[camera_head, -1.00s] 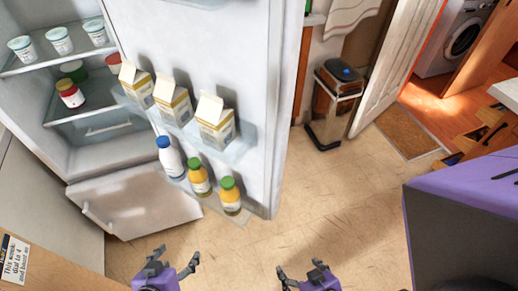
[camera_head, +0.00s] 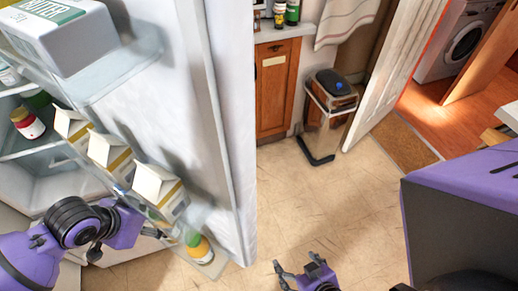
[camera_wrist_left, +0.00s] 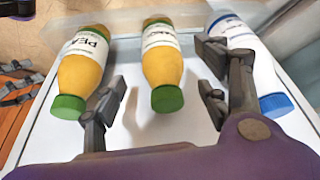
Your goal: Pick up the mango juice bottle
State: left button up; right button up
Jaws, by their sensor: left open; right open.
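In the left wrist view two orange juice bottles with green caps stand in the fridge door's lower shelf. The left one (camera_wrist_left: 80,72) has a label starting "PEA"; the middle one (camera_wrist_left: 161,65) has a label I cannot fully read, so it may be the mango juice. My left gripper (camera_wrist_left: 160,98) is open, its fingers either side of the middle bottle, not closed on it. In the head view its fingers are largely hidden beside the door shelves; one orange bottle (camera_head: 199,248) shows there. My right gripper (camera_head: 296,264) is open and empty above the floor.
A white bottle with a blue cap (camera_wrist_left: 250,60) stands close to the left gripper's right finger. Cartons (camera_head: 158,188) fill the door shelf above. The open fridge door (camera_head: 185,90) stands beside my left arm. The floor (camera_head: 320,215) is clear in the middle.

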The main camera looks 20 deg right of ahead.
pick_arm(q)
jog(key=shift+w+d+f, duration=0.15)
jog(key=shift+w, duration=0.1)
jog(key=shift+x, duration=0.9)
jog(key=x, duration=0.5)
jog(key=shift+f, duration=0.4)
jog(key=c, duration=1.5)
